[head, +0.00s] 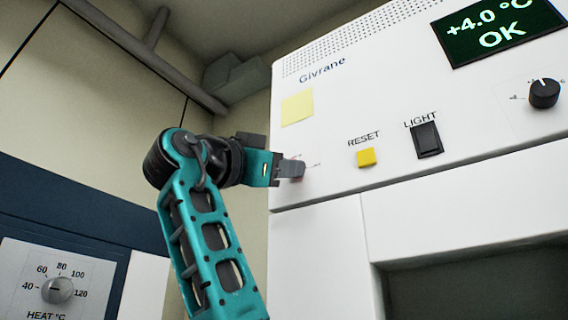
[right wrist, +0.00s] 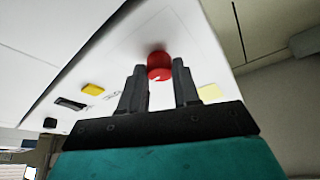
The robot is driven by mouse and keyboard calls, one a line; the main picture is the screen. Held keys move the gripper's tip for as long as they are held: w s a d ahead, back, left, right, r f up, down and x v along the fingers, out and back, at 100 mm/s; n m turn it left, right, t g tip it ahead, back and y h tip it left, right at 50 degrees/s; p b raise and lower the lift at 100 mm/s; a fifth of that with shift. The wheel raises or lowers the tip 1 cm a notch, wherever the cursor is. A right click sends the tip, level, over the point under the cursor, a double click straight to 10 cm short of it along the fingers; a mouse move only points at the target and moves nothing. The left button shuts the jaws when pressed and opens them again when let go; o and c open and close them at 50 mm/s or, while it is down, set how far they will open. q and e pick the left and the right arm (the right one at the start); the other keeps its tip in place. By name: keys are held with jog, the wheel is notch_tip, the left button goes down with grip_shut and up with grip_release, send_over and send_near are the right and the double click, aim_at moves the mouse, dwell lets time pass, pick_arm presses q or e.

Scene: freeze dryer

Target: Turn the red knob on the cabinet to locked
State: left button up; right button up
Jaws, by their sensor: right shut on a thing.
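The red knob (right wrist: 160,66) is on the white cabinet front and shows between my right gripper's fingers in the right wrist view. A small white mark shows on its face. My right gripper (head: 297,169) reaches the cabinet's lower left area in the head view, and its fingers hide nearly all of the knob there. In the right wrist view, my right gripper (right wrist: 158,72) has one finger on each side of the knob and is shut on it. The knob's lock labels are too small or hidden to read. My left gripper is in neither view.
The white cabinet (head: 320,235) also carries a yellow reset button (head: 366,157), a black light switch (head: 428,139), a black dial (head: 544,93), a yellow note (head: 297,107) and a display (head: 499,27) reading +4.0 °C OK. A heat dial (head: 57,290) is at lower left.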

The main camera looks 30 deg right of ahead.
jog(key=shift+m+g, duration=0.4)
jog(key=shift+m, duration=0.6)
jog(key=o, duration=1.1)
jog(key=shift+c, duration=0.2)
jog(key=shift+a, duration=0.1)
jog(key=v, duration=1.3)
jog(key=shift+r+b, duration=0.2)
jog(key=shift+b, duration=0.1)
jog(key=shift+w, duration=0.15)
